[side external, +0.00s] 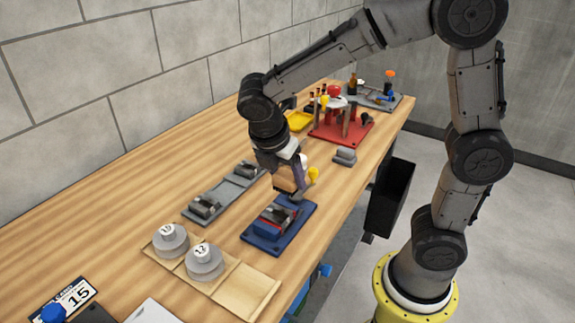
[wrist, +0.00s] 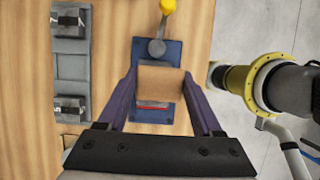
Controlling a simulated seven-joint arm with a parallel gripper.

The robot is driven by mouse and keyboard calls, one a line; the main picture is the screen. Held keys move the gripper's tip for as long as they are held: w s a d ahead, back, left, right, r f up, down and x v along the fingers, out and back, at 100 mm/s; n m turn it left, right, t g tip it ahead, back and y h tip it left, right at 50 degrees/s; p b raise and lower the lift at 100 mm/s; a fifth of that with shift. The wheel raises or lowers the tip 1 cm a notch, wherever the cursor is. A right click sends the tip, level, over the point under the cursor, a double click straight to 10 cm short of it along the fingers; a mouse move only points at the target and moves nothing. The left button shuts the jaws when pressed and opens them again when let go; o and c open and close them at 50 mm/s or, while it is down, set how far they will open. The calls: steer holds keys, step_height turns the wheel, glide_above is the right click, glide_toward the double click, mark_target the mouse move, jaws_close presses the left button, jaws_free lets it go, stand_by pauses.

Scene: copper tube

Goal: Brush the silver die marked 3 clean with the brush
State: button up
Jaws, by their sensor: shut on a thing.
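My gripper (wrist: 162,92) is shut on a brush, seen as a plain wooden block (wrist: 161,80) between the two fingers in the wrist view. In the side view my gripper (side external: 291,187) hangs over the far end of a blue fixture (side external: 256,247). The fixture also shows in the wrist view (wrist: 144,115), below the brush, with a red strip and a lever with a yellow knob (wrist: 167,6). A dark and silvery piece (side external: 277,215) sits in the fixture. I cannot read a 3 on any die, and the brush's bristles are hidden.
A grey tray (side external: 225,193) with two silvery blocks lies left of the fixture. A wooden tray (side external: 252,287) with two grey round pieces stands in front. A grey block (side external: 345,156) and a red stand (side external: 348,139) are behind. A black bin (side external: 391,196) hangs past the table edge.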

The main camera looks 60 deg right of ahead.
mark_target(282, 193)
steer(key=shift+f, duration=2)
steer(key=shift+a+f, duration=0.55)
steer(key=shift+a, duration=2.45)
steer(key=shift+d+r, duration=0.1)
steer(key=shift+d, duration=3)
steer(key=shift+a+r, duration=0.1)
steer(key=shift+r, duration=3.95)
